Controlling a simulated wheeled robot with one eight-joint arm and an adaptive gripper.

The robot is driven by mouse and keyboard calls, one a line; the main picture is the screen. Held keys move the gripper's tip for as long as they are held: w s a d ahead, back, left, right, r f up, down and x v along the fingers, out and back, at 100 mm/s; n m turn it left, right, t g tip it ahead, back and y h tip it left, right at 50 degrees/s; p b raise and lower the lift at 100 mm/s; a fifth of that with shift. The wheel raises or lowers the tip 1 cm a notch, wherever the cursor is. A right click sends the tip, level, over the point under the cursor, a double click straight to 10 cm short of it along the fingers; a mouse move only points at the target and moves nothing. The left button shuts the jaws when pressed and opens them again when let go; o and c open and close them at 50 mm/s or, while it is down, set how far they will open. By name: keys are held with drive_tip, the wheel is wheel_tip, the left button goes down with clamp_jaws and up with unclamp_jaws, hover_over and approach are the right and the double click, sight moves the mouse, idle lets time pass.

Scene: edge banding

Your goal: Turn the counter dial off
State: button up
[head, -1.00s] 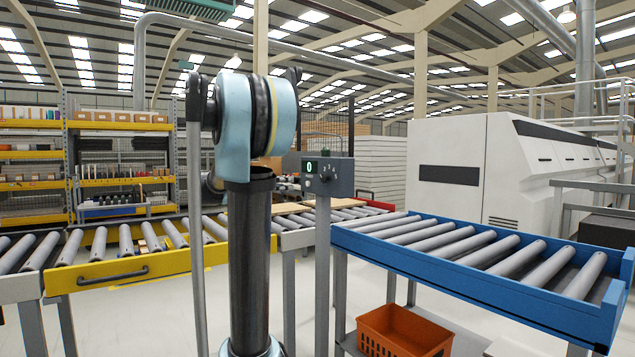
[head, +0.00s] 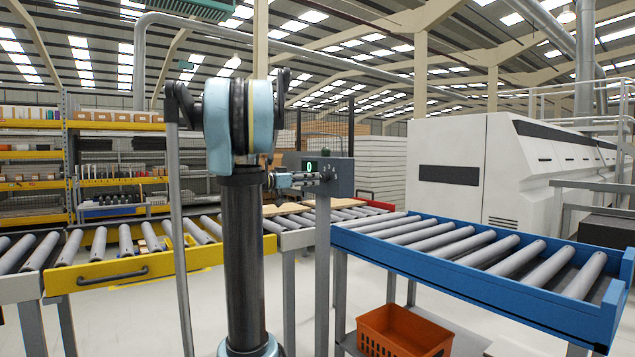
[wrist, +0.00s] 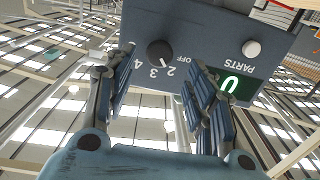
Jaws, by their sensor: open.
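The counter box (head: 343,180) is a grey panel on a post, showing a green 0. In the wrist view the box (wrist: 205,28) appears upside down, with a green PARTS display (wrist: 231,85) reading 0. Its round black dial (wrist: 160,53) has OFF, 2, 3 and 4 printed around it; its exact setting is hard to tell. My gripper (wrist: 163,65) is open, one finger on each side of the dial, with no clear contact. In the head view my gripper (head: 325,176) is in front of the box, hiding the dial.
A blue roller conveyor (head: 470,255) stands at the right, with an orange crate (head: 400,335) below it. A yellow-fronted roller conveyor (head: 130,270) is at the left. A white button (wrist: 251,48) is beside the display.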

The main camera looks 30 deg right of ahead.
sight(322, 178)
drive_tip(key=shift+w+d, duration=0.15)
drive_tip(key=shift+d, duration=1.35)
drive_tip(key=shift+w+d, duration=0.1)
drive_tip(key=shift+d, duration=1.4)
drive_tip(key=shift+c, duration=0.6)
drive_tip(key=shift+a, duration=0.1)
drive_tip(key=c, duration=0.9)
